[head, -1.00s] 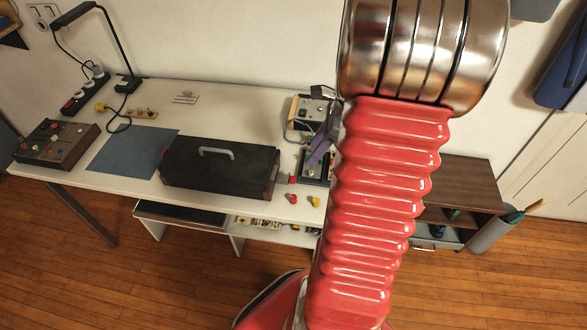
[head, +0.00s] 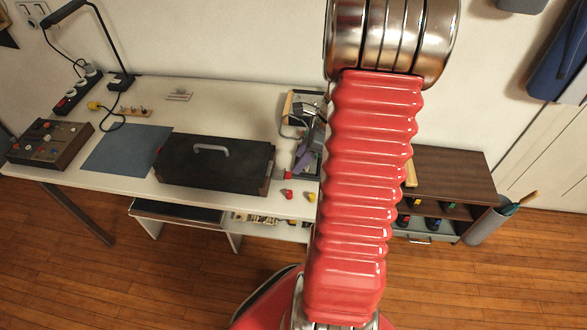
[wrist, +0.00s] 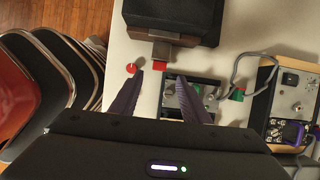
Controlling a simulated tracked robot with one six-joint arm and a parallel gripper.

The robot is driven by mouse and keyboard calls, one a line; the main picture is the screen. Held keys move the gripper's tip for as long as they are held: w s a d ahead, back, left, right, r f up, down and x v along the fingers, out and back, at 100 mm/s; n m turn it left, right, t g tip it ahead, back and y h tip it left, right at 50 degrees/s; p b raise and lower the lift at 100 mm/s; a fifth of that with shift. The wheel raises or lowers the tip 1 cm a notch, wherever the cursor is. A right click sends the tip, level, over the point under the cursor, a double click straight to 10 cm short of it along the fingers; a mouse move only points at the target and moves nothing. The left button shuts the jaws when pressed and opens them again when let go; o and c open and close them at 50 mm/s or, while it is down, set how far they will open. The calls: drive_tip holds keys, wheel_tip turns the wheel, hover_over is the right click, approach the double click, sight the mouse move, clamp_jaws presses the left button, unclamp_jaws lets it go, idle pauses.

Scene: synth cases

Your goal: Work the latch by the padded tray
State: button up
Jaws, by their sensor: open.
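The black case (head: 213,165) with a grey handle lies on the white bench; its near end also shows in the wrist view (wrist: 168,18). A metal tab with a red tip (wrist: 160,65) juts from its brown end piece; it looks like a latch. The red tip also shows in the head view (head: 287,175). A dark tray (wrist: 207,82), perhaps the padded one, lies beside it, partly hidden by my finger. My gripper (wrist: 160,75) is open and empty. Its purple fingers point at the red tip, one to each side; I cannot tell their height above it.
A blue mat (head: 127,150) is left of the case.

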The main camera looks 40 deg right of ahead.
sight(290, 174)
drive_tip(key=x, duration=0.6)
drive_tip(key=shift+w+a+f, duration=0.1)
drive_tip(key=shift+f, duration=0.25)
drive_tip(key=shift+c, duration=0.4)
drive_tip(key=c, duration=0.9)
drive_tip(key=shift+c, duration=0.4)
